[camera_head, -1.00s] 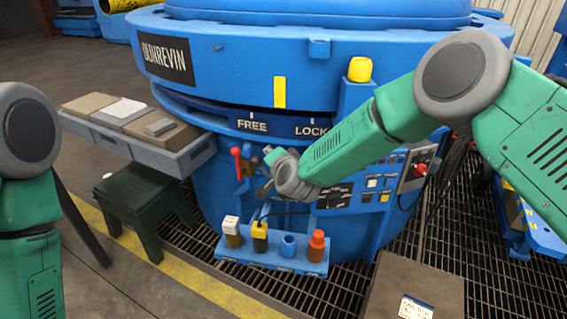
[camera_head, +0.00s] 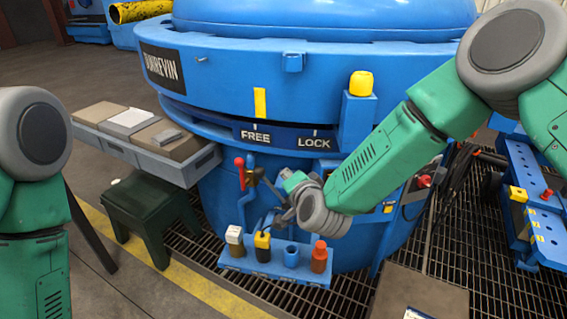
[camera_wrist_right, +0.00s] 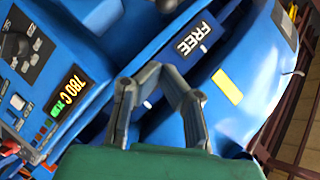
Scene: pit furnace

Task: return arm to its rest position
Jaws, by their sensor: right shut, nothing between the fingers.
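My right arm comes in from the right in the head view, and its gripper (camera_head: 277,200) is in front of the blue furnace (camera_head: 240,68). In the right wrist view the right gripper's (camera_wrist_right: 160,80) fingers meet at their tips, with nothing between them. The gripper is close to the red-handled lever (camera_head: 240,172) and above the small blue holder (camera_head: 236,264); I cannot tell the exact gap. My left arm stands at the left edge of the head view; its gripper is out of the picture.
The holder bears a white-topped (camera_head: 234,236), a yellow-topped (camera_head: 262,243) and an orange (camera_head: 319,257) item. A grey tray with boxes (camera_head: 190,167) and a green stool (camera_head: 150,215) stand left. A control panel with a display (camera_wrist_right: 66,95) is beside the gripper.

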